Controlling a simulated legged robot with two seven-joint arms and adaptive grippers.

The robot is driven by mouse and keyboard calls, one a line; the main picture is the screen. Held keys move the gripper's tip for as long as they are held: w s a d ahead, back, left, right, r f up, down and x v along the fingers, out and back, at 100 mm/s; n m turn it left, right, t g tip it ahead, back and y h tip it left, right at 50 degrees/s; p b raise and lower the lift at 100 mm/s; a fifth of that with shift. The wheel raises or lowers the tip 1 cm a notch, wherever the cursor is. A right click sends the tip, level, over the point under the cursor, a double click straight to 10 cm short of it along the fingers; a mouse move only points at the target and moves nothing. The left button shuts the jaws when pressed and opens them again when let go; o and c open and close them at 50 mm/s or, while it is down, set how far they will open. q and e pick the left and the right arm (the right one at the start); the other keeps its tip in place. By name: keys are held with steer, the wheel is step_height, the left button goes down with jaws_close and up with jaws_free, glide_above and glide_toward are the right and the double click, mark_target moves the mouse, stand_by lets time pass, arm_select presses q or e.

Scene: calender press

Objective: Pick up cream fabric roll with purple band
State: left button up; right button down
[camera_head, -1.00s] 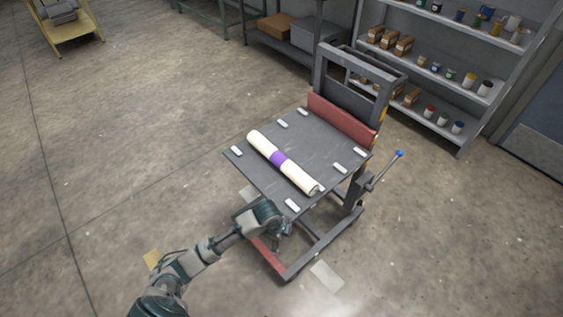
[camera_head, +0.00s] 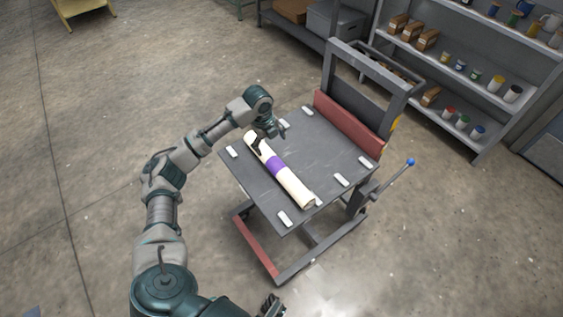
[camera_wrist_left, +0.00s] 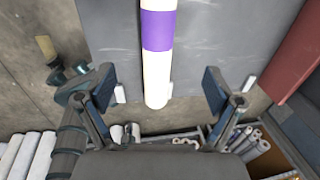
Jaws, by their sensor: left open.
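The cream fabric roll with the purple band (camera_head: 290,184) lies diagonally on the dark cart top (camera_head: 318,150). My left gripper (camera_head: 268,138) is over the roll's far left end, with its jaws apart. In the left wrist view, the open fingers of the left gripper (camera_wrist_left: 160,82) stand on either side of the roll (camera_wrist_left: 156,76), not closed on it. The roll's cream end and purple band show there. A dark part at the bottom edge of the head view looks like my right gripper (camera_head: 272,306); its jaws are unclear.
Small white blocks (camera_head: 341,180) sit around the cart top. A red bar (camera_head: 347,122) and grey frame (camera_head: 372,82) rise at its back. A blue-tipped lever (camera_head: 397,174) sticks out on the right. Shelves with jars (camera_head: 470,85) stand behind. Floor on the left is open.

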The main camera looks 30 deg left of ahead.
mark_target(276, 164)
arm_select(q)
steer(key=f, duration=0.3)
steer(key=f+b, duration=0.1)
steer(key=f, duration=0.3)
steer(key=w+f+b, duration=0.1)
steer(key=f, duration=0.2)
steer(key=shift+w+d+f, duration=0.1)
steer(key=shift+d+f, duration=0.15)
steer(key=shift+d, duration=0.15)
steer(key=shift+f, duration=0.4)
steer(key=f, duration=0.1)
steer(key=f+b, duration=0.1)
steer(key=f, duration=0.2)
steer(key=shift+w+d, duration=0.2)
steer(key=shift+w, duration=0.05)
steer(key=shift+w+f, duration=0.1)
steer(key=shift+f, duration=0.25)
arm_select(e)
step_height(276, 164, up, 10)
steer(key=shift+s, duration=0.25)
arm_select(q)
steer(key=shift+r, duration=0.1)
steer(key=shift+c, duration=0.3)
arm_select(e)
steer(key=shift+d+r, duration=0.1)
arm_select(q)
steer(key=c, duration=1.6)
arm_select(e)
steer(key=shift+w, duration=0.1)
